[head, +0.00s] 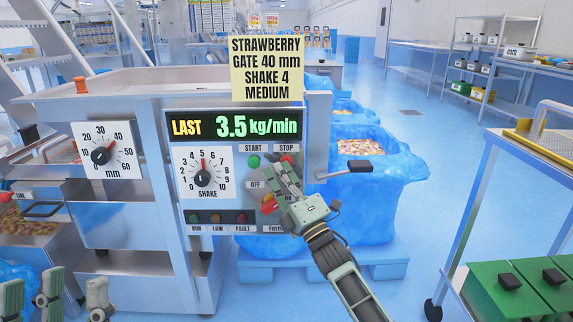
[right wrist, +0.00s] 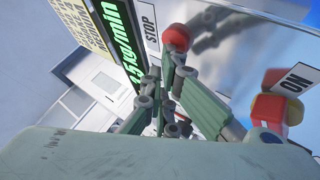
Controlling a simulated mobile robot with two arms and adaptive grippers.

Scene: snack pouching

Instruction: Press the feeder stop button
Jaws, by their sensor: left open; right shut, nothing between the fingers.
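The feeder panel (head: 236,212) carries a red button under the STOP label (head: 286,148); in the right wrist view the red stop button (right wrist: 176,38) stands out from the panel. My right gripper (head: 285,170) is shut and empty, with its fingertips at the stop button and partly covering it in the head view. In the right wrist view the fingertips are right beside the button's lower edge; I cannot tell whether they touch it. A green START button (head: 253,161) is to the left. My left gripper (head: 56,288) is open and empty at the lower left.
A red and yellow ON/OFF switch (head: 268,203) sits just below the right gripper; it also shows in the right wrist view (right wrist: 272,105). The shake dial (head: 202,179) and a display reading 3.5 kg/min (head: 235,125) are nearby. A blue-lined bin (head: 375,195) stands behind.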

